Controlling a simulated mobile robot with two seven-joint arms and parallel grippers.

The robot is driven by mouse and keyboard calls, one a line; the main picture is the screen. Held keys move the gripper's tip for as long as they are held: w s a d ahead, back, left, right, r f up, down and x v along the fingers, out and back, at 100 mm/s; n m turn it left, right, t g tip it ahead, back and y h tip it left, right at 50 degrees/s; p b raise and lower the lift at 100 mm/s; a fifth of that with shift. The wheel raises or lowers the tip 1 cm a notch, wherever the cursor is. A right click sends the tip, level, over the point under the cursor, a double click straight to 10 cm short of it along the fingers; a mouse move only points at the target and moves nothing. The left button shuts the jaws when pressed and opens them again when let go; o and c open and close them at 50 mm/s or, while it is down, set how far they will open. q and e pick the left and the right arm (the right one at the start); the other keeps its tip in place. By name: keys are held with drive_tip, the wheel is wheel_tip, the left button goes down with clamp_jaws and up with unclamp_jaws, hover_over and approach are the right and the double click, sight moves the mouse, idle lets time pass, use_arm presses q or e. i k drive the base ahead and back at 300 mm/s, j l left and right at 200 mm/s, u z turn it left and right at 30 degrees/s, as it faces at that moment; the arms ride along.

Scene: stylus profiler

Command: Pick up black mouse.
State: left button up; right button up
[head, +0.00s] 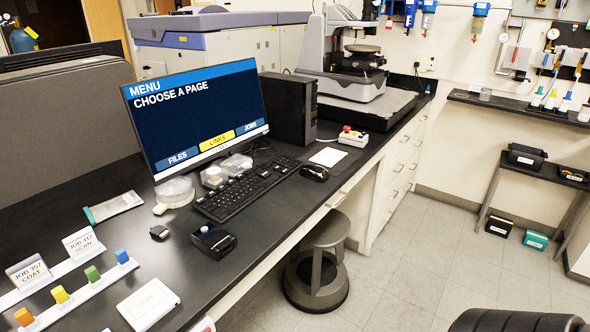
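The black mouse (314,172) lies on the black desk, just right of the black keyboard (247,188) and near the desk's front edge. A pale pad (327,157) lies right behind it. The whole top of the mouse shows and nothing touches it from above. Neither of my grippers shows in the head view.
A monitor (196,112) and a black computer tower (289,106) stand behind the keyboard. A black box with a knob (213,241) sits nearer on the desk. A white button box (353,138) is right of the mouse. A grey stool (318,262) stands before the desk.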

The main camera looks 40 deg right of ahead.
sight(316, 173)
drive_tip(key=l+u, duration=0.2)
drive_tip(key=l, duration=0.25)
drive_tip(key=l+u, duration=0.15)
drive_tip(key=l, duration=0.35)
drive_tip(key=k+l+u, duration=0.2)
drive_tip(key=l, duration=0.2)
drive_tip(key=l+u, duration=0.2)
drive_tip(key=l, duration=0.3)
drive_tip(key=k+l, duration=0.1)
drive_tip(key=l, duration=0.25)
drive_tip(key=k+l, duration=0.1)
drive_tip(key=l, duration=0.3)
drive_tip(key=k+l+u, duration=0.1)
drive_tip(key=l, duration=0.25)
drive_tip(key=k+l, duration=0.15)
drive_tip(key=l, duration=0.2)
drive_tip(key=k+l, duration=0.1)
drive_tip(key=l, duration=0.25)
